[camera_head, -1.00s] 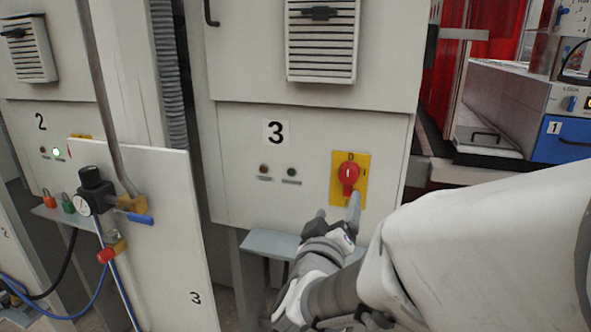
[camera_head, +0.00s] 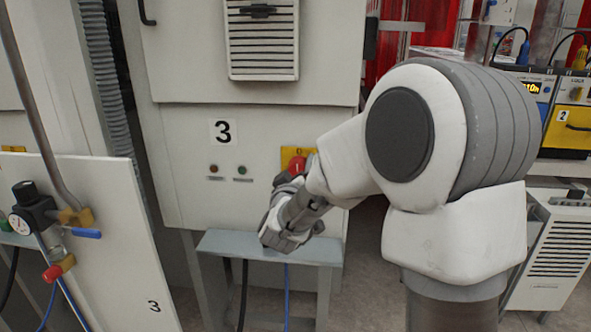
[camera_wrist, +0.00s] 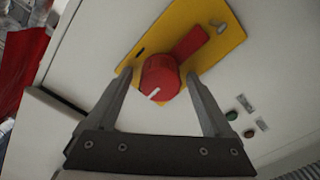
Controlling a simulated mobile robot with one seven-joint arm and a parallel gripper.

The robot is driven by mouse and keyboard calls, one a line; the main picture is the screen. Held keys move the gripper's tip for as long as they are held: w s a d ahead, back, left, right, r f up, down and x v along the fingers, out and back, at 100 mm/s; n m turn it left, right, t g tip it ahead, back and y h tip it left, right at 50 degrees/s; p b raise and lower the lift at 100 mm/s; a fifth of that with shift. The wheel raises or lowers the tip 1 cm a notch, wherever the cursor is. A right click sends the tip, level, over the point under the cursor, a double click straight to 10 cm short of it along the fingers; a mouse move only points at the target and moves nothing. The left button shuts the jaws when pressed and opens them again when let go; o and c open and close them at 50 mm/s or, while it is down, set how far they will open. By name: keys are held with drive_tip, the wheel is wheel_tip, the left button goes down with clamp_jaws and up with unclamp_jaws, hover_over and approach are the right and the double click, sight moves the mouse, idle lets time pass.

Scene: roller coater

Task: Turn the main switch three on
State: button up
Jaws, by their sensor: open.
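The main switch three is a red rotary knob (camera_wrist: 160,77) on a yellow plate (camera_wrist: 222,42), on the grey cabinet marked 3 (camera_head: 180,180). In the wrist view the knob carries a short white mark at its near end and a red bar reaches up and right behind it. In the head view my arm mostly covers the knob (camera_head: 297,168) and plate. My gripper (camera_wrist: 160,82) is open, with one finger on each side of the knob. I cannot tell whether the fingers touch it. In the head view the fingertips are hidden.
A dark red lamp and a green lamp (camera_head: 242,169) sit left of the switch. A grey shelf (camera_head: 265,247) juts out below it. A panel with a gauge and valve (camera_head: 40,210) stands at the left.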

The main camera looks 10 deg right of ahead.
drive_tip(key=shift+c, duration=0.2)
clamp_jaws()
idle(0.3)
drive_tip(key=shift+f+m+b, duration=0.1)
drive_tip(key=shift+m+b, duration=0.3)
drive_tip(key=shift+b, duration=0.15)
drive_tip(key=shift+f+m+b, duration=0.1)
drive_tip(key=shift+m+b, duration=0.9)
drive_tip(key=shift+b, duration=0.2)
drive_tip(key=m+b, duration=0.9)
drive_tip(key=m, duration=0.1)
drive_tip(key=shift+d+m+b, duration=0.1)
drive_tip(key=shift+m+b, duration=0.25)
drive_tip(key=shift+m, duration=0.05)
drive_tip(key=m+b, duration=0.2)
drive_tip(key=m, duration=0.2)
drive_tip(key=shift+b, duration=0.4)
drive_tip(key=shift+r+m, duration=0.2)
drive_tip(key=shift+m, duration=0.1)
